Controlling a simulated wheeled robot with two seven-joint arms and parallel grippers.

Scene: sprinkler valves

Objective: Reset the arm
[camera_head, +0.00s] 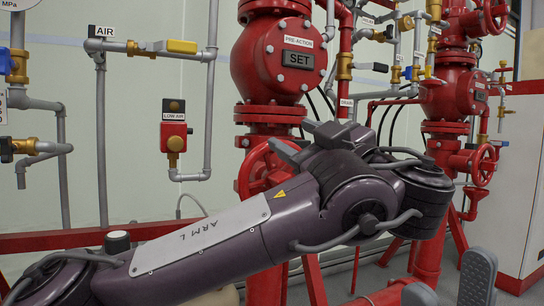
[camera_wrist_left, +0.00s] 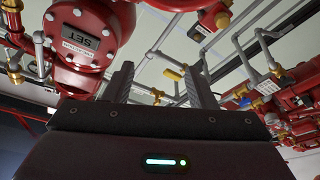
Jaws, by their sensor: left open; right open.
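My left arm (camera_head: 205,240), with a plate marked ARM L, crosses the head view from the lower left to the right of centre, with its wrist bent. My left gripper (camera_head: 305,143) is partly hidden behind that wrist, in front of the red pre-action valve (camera_head: 275,65). In the left wrist view my left gripper (camera_wrist_left: 158,80) shows two separated dark fingers with nothing between them. My right gripper (camera_head: 449,285) is at the lower right of the head view, its two grey fingertips apart and empty; the rest of it is out of frame.
A red handwheel (camera_head: 262,168) is close behind my left wrist. A second red valve (camera_head: 448,92) is on the right, beside a white cabinet (camera_head: 525,180).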

